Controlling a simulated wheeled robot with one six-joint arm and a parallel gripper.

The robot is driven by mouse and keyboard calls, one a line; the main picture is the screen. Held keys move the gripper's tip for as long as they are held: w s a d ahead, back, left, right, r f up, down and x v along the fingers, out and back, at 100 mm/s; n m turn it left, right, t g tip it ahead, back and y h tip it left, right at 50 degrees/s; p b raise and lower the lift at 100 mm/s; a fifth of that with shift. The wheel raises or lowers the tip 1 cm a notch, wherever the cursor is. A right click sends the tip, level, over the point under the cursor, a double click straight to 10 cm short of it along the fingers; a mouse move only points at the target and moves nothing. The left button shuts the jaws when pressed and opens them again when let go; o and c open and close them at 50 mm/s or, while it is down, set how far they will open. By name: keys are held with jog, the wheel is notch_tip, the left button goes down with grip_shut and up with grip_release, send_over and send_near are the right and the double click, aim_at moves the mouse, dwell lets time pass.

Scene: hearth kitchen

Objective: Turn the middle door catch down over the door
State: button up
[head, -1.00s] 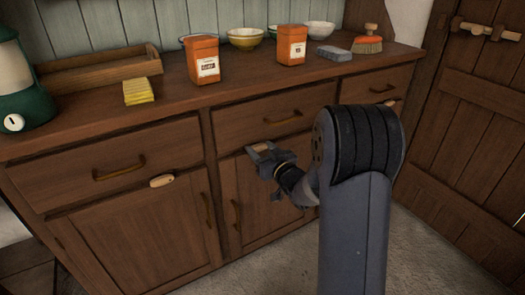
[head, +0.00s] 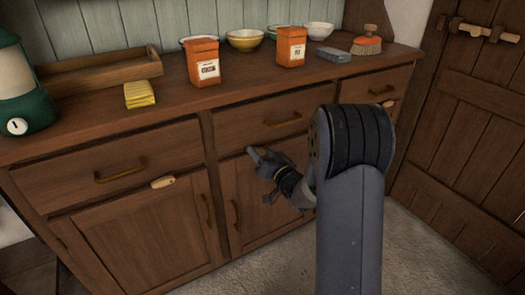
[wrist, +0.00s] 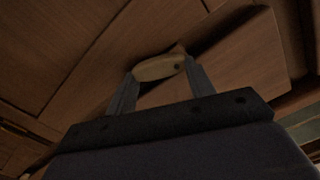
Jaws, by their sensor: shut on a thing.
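The middle door catch is a small pale wooden piece with a dark pivot dot, and it shows in the wrist view (wrist: 156,68) between my two fingers. My gripper (wrist: 162,78) is shut on it, one finger at each side. In the head view my gripper (head: 254,155) is at the top of the middle door (head: 252,222), just under the middle drawer, and it hides the catch there. The wrist view is dark and tilted, so I cannot tell how far the catch lies over the door.
Another wooden catch (head: 162,182) lies level above the left door (head: 140,240), and one more (head: 388,103) shows at right. Bow handles (head: 282,119) stick out from drawers and doors. Orange tins (head: 204,62) and bowls stand on the counter (head: 240,85). Floor in front is clear.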

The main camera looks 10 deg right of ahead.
jog(key=m+p, duration=0.1)
jog(key=m, duration=0.3)
jog(key=a+f+m+p, duration=0.1)
jog(key=m, duration=0.3)
jog(key=m+p, duration=0.1)
jog(key=m, duration=0.4)
jog(key=shift+s+a+f, duration=0.2)
jog(key=shift+s+f, duration=0.05)
jog(key=shift+f, duration=0.1)
dwell(0.3)
jog(key=o, duration=1)
jog(key=p+v, duration=0.2)
jog(key=v, duration=0.8)
jog(key=shift+s+d, duration=0.1)
jog(key=shift+s, duration=0.3)
